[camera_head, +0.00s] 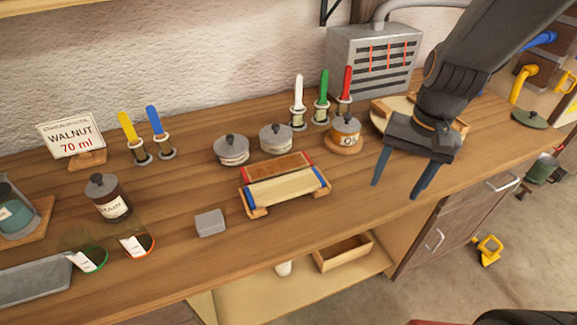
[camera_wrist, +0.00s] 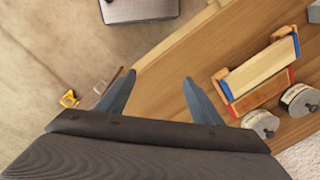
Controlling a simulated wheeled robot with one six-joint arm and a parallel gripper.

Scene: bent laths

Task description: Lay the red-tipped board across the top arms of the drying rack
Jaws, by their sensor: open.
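The red-tipped board (camera_head: 280,165) is brown with red ends and lies behind a pale blue-tipped board (camera_head: 288,186) on the bench. In the wrist view the red-tipped board (camera_wrist: 262,94) is right of my fingers, beside the blue-tipped board (camera_wrist: 262,68). A low wooden stand, seemingly the drying rack (camera_head: 257,211), shows its ends around the boards; its arms are mostly hidden, and I cannot tell at which level each board rests. My gripper (camera_head: 396,190) is open and empty, pointing down near the bench's front edge, right of the boards. It also shows in the wrist view (camera_wrist: 160,98).
Upright coloured-handled tools (camera_head: 324,97) stand further back. A grey block (camera_head: 210,223) lies to the left. Bare bench lies between the boards and my gripper.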

